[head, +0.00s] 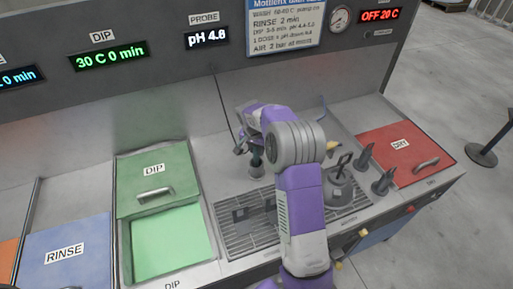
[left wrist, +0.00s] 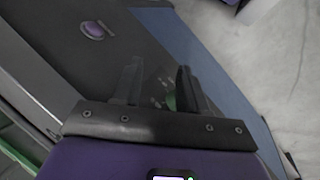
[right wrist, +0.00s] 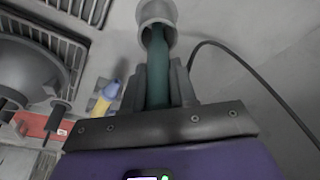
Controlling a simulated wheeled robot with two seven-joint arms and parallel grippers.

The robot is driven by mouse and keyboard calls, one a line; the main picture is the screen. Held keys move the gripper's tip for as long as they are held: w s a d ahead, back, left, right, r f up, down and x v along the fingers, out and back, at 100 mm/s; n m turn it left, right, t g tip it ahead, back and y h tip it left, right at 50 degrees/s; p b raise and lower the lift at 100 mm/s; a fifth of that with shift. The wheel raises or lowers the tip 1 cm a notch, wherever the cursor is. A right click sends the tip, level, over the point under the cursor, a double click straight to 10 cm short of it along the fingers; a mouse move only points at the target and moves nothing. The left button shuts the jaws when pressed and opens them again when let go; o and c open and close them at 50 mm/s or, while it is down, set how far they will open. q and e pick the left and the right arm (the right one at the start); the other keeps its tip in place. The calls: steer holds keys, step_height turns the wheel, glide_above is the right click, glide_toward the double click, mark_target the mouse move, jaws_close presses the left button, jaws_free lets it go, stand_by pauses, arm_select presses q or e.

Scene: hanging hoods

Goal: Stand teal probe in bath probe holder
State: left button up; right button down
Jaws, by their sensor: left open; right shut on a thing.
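The teal probe (right wrist: 157,70) is between the fingers of my right gripper (right wrist: 158,88), which is shut on it. In the right wrist view its far end meets the open mouth of a grey round cup (right wrist: 156,13), which looks like the probe holder; how deep it sits is hidden. In the head view my right gripper (head: 251,142) is above a small dark upright piece (head: 256,166) on the counter behind the grate, and the arm hides part of it. My left gripper (left wrist: 157,88) is open and empty, seen only in the left wrist view.
A black cable (right wrist: 245,75) runs near the probe. The DIP bath (head: 170,240) has its green lid (head: 157,172) slid back. The grate (head: 247,222), a fixture with dark knobs (head: 340,188) and the red DRY lid (head: 395,155) are close to my right arm.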

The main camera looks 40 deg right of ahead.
steer(key=c, duration=0.8)
jaws_free()
steer(key=shift+p+v, duration=0.35)
steer(key=shift+v, duration=3.45)
